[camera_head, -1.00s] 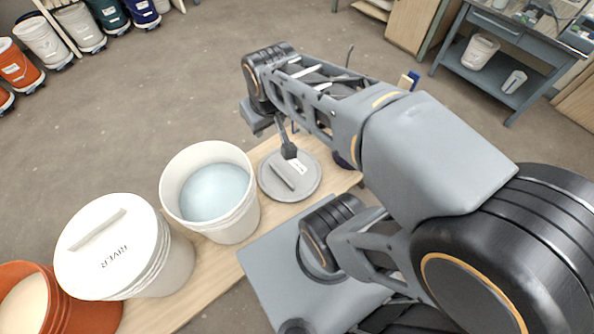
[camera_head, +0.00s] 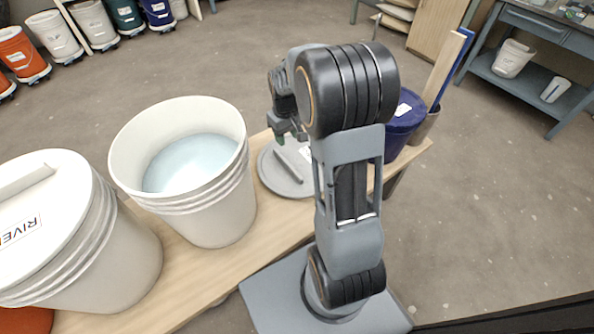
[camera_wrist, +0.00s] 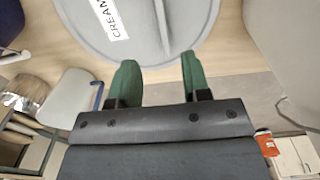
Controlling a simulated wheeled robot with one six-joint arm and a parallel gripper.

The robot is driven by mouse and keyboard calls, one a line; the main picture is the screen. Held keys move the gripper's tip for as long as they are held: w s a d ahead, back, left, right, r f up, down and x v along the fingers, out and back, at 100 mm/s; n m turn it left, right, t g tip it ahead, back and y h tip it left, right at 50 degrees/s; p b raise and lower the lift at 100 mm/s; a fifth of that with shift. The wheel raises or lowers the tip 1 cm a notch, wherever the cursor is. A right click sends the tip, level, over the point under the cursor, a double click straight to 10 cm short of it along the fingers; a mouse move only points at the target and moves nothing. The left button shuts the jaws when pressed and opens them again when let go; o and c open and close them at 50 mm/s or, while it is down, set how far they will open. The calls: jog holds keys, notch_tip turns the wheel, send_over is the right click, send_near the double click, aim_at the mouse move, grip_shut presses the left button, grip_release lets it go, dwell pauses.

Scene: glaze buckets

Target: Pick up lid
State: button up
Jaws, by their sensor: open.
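The grey round lid (camera_head: 284,188) lies flat on the wooden bench, right of an open white bucket (camera_head: 187,213) holding pale blue glaze. It has a raised straight handle bar and a white label; part of it is hidden by my arm. In the wrist view the lid (camera_wrist: 92,40) fills the top middle, and its label reads "CREAM". My gripper (camera_wrist: 158,72) is open and empty, its two green fingertips apart at the lid's near edge, with the handle bar beyond and between them. In the head view my gripper (camera_head: 289,130) is above the lid's far side, partly hidden.
A white bucket with a white lid (camera_head: 50,220), labelled "RIVE...", stands at the left of the bench (camera_head: 205,280). A blue bucket (camera_head: 402,125) and a container with upright boards (camera_head: 427,126) stand right of my arm. Open floor lies behind the bench.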

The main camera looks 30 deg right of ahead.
jog(key=b, duration=0.3)
send_over(288, 163)
notch_tip(288, 163, down, 9)
jog(key=shift+s+r, duration=0.1)
jog(key=shift+r, duration=0.1)
jog(key=shift+a+f+b, duration=0.1)
jog(key=shift+f+b, duration=1.2)
jog(key=shift+f, duration=1.25)
jog(key=shift+f, duration=0.25)
grip_shut()
